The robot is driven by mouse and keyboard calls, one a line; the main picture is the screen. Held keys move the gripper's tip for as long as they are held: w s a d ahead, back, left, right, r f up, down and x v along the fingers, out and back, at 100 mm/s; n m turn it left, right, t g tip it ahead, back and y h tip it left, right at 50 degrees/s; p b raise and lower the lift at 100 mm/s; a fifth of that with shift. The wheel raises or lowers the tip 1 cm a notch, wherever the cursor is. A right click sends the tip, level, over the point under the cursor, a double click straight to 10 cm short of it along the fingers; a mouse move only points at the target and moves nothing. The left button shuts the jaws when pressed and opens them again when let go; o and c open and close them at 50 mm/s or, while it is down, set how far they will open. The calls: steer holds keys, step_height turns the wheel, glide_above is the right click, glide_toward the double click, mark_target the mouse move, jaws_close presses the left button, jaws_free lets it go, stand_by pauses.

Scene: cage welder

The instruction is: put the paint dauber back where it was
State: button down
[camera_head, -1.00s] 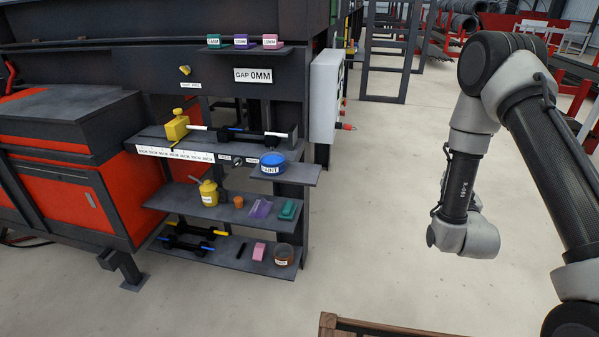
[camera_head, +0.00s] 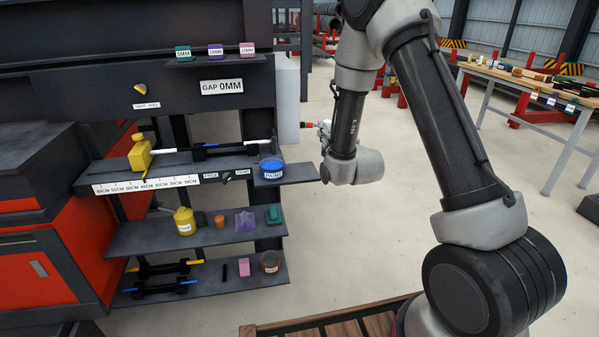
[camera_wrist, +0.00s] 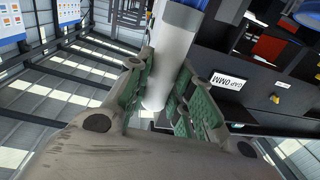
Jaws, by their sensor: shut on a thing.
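My gripper (camera_wrist: 158,98) is shut on a white cylinder with a grey-blue band and a blue end, seemingly the paint dauber (camera_wrist: 174,58), in the wrist view. Its green-padded fingers lie on either side of the white shaft. In the head view my arm hangs right of the shelves, and the gripper and dauber are mostly hidden behind the wrist. The blue pot labelled PAINT (camera_head: 271,168) stands on the right end of the upper shelf (camera_head: 300,174), left of my wrist. The dauber's place is not clear from these frames.
Below stand a yellow pot (camera_head: 184,221), an orange cup (camera_head: 219,221), a purple item (camera_head: 245,222) and a green block (camera_head: 273,214). A brown jar (camera_head: 270,262) is on the lowest shelf. A worktable (camera_head: 535,82) stands at the right. Floor between is clear.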

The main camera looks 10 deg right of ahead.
steer(key=w+a+r+n+y, duration=0.2)
steer(key=a+r+y, duration=0.1)
steer(key=a+r, duration=0.25)
steer(key=shift+n+g+y, duration=0.3)
steer(key=shift+g+y, duration=0.1)
steer(key=shift+a+f, duration=0.2)
steer(key=shift+f, duration=2.65)
steer(key=shift+a+f, duration=0.2)
steer(key=shift+f, duration=2.6)
steer(key=c, duration=1.3)
jaws_free()
steer(key=shift+f, duration=0.1)
steer(key=shift+o, duration=0.2)
